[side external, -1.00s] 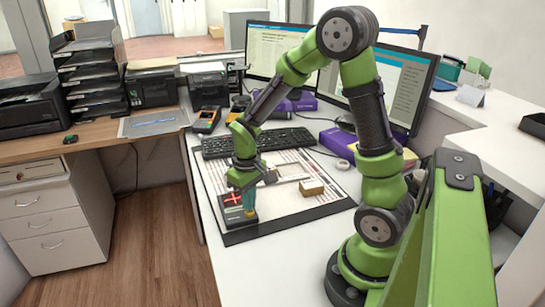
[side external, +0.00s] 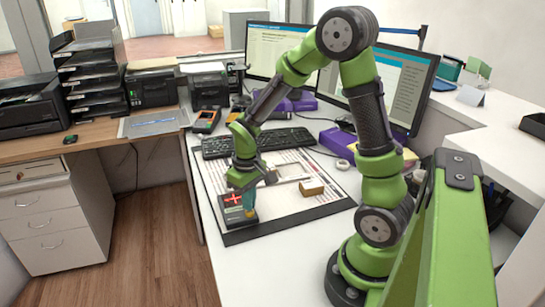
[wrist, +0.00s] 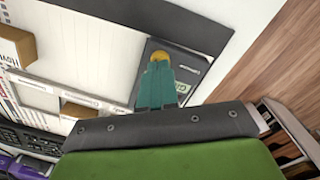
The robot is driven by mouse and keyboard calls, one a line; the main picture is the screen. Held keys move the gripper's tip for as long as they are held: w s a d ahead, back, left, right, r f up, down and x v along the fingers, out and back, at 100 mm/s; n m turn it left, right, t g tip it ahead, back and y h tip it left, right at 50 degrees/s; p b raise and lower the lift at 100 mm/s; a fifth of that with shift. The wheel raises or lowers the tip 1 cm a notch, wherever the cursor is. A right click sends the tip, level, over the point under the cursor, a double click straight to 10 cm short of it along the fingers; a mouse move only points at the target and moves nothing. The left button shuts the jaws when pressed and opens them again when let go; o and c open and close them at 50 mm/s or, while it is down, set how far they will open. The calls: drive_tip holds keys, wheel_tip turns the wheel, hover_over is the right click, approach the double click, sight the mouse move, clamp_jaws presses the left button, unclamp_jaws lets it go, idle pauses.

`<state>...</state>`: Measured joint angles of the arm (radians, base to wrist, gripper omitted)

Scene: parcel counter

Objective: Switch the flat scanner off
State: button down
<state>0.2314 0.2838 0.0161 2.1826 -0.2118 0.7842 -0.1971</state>
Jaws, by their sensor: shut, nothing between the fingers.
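A round yellow part (wrist: 159,56) shows at the fingertips, over the scanner. The fingers partly hide it, and I cannot tell whether they press on it.
The mat (side external: 290,215) carries printed sheets and a small cardboard box (side external: 312,188) right of my gripper. A black keyboard (side external: 258,142) lies behind. A handheld terminal (side external: 206,120) stands at the back left. The mat's front right is clear.

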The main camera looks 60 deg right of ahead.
drive_tip(key=shift+f, duration=0.7)
idle(0.3)
drive_tip(key=shift+r, duration=0.75)
drive_tip(key=shift+w+r, duration=0.15)
drive_tip(key=shift+r, duration=1.75)
idle(0.7)
drive_tip(key=shift+r, duration=2)
idle(0.7)
drive_tip(key=s+a+r+m+t+y, duration=0.1)
drive_tip(key=s+a+r+t+y, duration=0.1)
drive_tip(key=s+a+r+t, duration=0.5)
drive_tip(key=s+a+r, duration=0.1)
drive_tip(key=a+r, duration=0.2)
drive_tip(key=r, duration=0.1)
drive_tip(key=shift+s+a+r+m, duration=0.2)
drive_tip(key=shift+s+r+m, duration=0.1)
drive_tip(key=shift+s, duration=0.1)
